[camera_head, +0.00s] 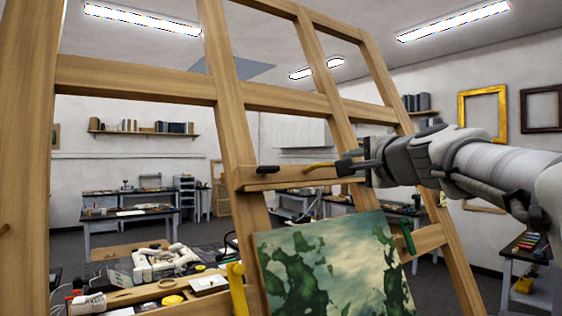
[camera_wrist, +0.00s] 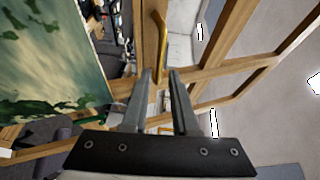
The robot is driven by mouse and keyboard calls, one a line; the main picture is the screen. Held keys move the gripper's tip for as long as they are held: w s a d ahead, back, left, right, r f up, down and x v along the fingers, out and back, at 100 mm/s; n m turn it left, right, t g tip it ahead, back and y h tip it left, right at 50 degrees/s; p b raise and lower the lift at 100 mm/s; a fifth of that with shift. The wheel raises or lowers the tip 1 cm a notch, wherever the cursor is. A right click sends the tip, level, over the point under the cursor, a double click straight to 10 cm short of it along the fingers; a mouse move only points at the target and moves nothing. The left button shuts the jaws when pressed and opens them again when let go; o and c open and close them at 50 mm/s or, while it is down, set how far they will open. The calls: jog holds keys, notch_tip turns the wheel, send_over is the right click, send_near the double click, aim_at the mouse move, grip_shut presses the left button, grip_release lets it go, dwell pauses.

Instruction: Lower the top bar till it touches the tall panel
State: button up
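The top bar (camera_head: 290,178) is a short wooden crosspiece on the easel. A dark knob (camera_head: 268,169) and a curved brass handle (camera_head: 320,166) are on it. The tall panel (camera_head: 330,268), a green and cream painting, leans below, with a visible gap between its top edge and the bar. My gripper (camera_head: 345,166) is at the bar's right end, by the handle. In the wrist view my gripper (camera_wrist: 160,72) is open, and the brass handle (camera_wrist: 161,40) shows at and between its fingertips; I cannot tell if they touch. The panel (camera_wrist: 50,60) is at left there.
The easel frame (camera_head: 232,120) has tall uprights and crossbars around my arm. A green clamp-like piece (camera_head: 408,237) is beside the panel's right edge, a yellow one (camera_head: 236,285) at its left. A cluttered bench (camera_head: 150,280) stands behind at lower left.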

aim_at(325, 173)
jog(key=p+x, duration=0.1)
jog(key=x, duration=0.6)
jog(key=shift+w, duration=0.3)
grip_shut()
dwell(1.1)
